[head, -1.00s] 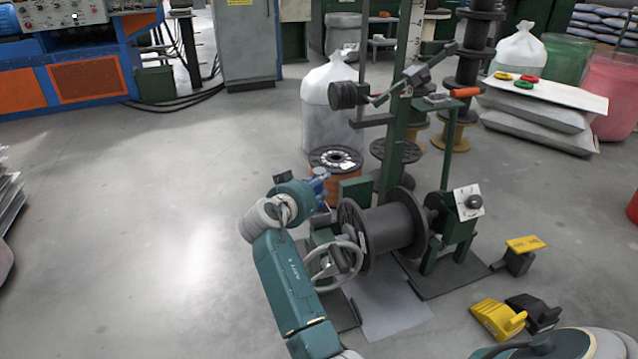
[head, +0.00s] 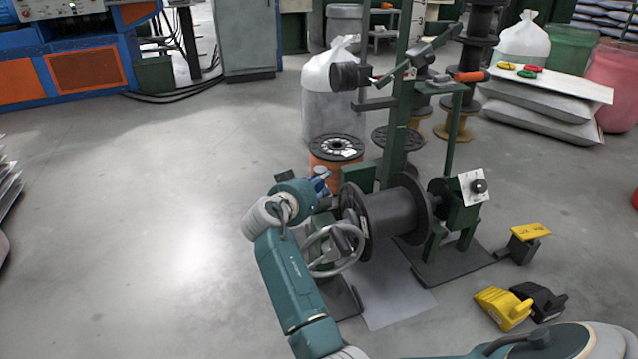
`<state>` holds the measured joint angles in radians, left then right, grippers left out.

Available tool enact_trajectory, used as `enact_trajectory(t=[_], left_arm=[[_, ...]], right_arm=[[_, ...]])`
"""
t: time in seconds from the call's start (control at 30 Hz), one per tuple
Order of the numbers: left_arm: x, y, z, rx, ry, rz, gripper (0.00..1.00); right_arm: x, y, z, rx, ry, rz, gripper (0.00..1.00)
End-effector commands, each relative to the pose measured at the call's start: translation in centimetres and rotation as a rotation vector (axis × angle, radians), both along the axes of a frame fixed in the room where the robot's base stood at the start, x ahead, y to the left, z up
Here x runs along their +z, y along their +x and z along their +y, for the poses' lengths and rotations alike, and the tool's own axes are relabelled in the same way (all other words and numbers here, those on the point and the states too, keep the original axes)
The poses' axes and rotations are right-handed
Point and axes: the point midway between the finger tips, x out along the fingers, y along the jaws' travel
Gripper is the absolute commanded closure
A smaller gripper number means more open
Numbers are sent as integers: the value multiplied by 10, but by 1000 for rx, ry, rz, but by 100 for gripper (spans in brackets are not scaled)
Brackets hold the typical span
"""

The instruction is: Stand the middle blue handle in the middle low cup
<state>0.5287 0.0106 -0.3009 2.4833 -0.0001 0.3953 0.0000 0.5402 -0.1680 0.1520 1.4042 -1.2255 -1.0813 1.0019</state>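My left arm reaches up from the bottom edge, and its teal wrist (head: 293,198) is left of the dark spool machine. The gripper at its end cannot be made out clearly against the clutter there. A small blue part (head: 320,181) shows just right of the wrist; I cannot tell what it is or whether anything is held. No row of blue handles and no low cups can be made out. Only a teal and grey part of my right arm (head: 540,343) shows at the bottom right; its gripper is out of view.
A dark spool (head: 395,222) sits on a green stand, with a grey handwheel (head: 335,262) in front. Yellow (head: 503,308) and black (head: 541,300) pedals lie at right. An orange spool (head: 336,168) stands behind the wrist. The floor (head: 150,230) at left is clear.

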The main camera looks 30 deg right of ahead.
Motion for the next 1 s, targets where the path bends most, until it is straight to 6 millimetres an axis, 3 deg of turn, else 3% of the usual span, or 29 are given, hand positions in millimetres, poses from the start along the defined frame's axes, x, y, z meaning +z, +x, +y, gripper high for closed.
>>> enact_trajectory(t=[0.33,0.37,0.43,0.47,0.77,1.0], left_arm=[[2,-4,0,1,1,-14,100],[2,-4,0,1,2,-14,100],[2,-4,0,1,2,-14,100],[2,-4,0,2,3,-15,100],[-1,-1,0,7,6,-2,100],[0,-1,0,4,5,-4,100]], right_arm=[[0,0,0,1,-1,-1,100],[0,0,0,1,-1,-1,62],[0,0,0,1,-1,-1,48],[0,0,0,0,-1,-1,46],[-1,0,0,0,1,2,46],[29,1,0,0,3,-5,46]])
